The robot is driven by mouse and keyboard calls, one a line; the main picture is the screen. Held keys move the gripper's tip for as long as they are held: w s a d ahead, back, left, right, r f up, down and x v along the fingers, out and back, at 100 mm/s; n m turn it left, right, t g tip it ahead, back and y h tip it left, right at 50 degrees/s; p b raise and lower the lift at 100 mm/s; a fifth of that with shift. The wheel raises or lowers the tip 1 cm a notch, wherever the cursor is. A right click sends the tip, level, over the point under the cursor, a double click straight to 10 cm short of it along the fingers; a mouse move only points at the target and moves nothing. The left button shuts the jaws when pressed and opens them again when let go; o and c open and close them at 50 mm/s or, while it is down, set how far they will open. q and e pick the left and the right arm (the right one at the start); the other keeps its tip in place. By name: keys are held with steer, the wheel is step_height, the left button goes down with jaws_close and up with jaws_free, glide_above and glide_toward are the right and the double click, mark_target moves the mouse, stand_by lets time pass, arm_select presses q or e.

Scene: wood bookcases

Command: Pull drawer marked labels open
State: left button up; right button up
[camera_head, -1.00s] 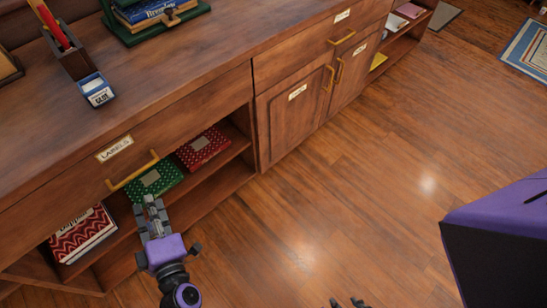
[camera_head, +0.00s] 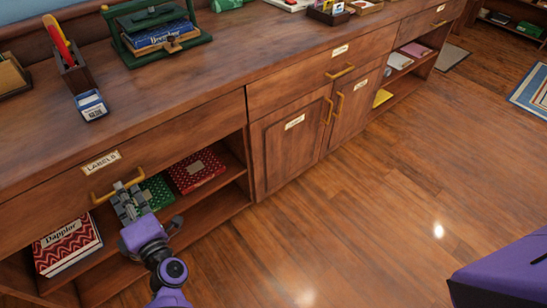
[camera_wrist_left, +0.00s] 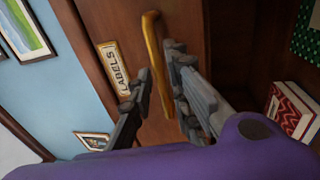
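The drawer marked LABELS (camera_head: 70,180) is at the left of the long wooden cabinet and looks closed. Its label plate (camera_head: 101,162) sits above a yellow bar handle (camera_head: 104,197). My left gripper (camera_head: 127,190) is at the handle and hides part of it. In the left wrist view, the handle (camera_wrist_left: 153,40) runs between the two spread fingers of the left gripper (camera_wrist_left: 163,95). The label (camera_wrist_left: 114,68) shows beside it. The fingers look apart from each other; contact with the handle is unclear. My right gripper is out of view.
Below the drawer is an open shelf with a red patterned book (camera_head: 68,245), a green box (camera_head: 158,192) and a red dotted box (camera_head: 196,170). A cupboard (camera_head: 291,140) stands to the right. The floor (camera_head: 350,220) in front is clear.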

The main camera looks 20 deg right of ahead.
arm_select(q)
steer(key=shift+x, duration=0.95)
steer(key=shift+c, duration=0.5)
jaws_close()
